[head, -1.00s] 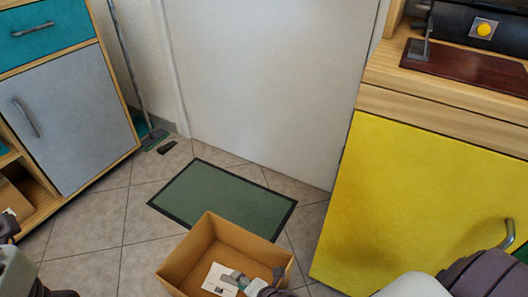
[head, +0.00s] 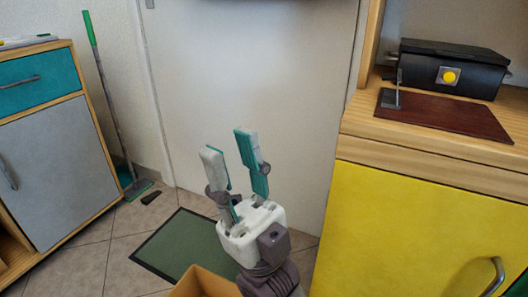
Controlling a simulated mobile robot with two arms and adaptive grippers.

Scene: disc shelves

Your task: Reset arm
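My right gripper (head: 232,158) is raised in the middle of the head view, pointing up in front of the pale door. Its two teal-padded fingers are apart, with nothing between them. Below it, the top of a cardboard box (head: 203,284) shows at the bottom edge; its inside is mostly out of frame. My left gripper is not in view.
A grey-and-teal cabinet (head: 58,160) stands at left, with a green-handled mop (head: 107,100) beside it. A green mat (head: 188,247) lies on the tiles. At right is a yellow-doored counter (head: 420,225) with a dark red board (head: 445,115) and a black box (head: 450,70).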

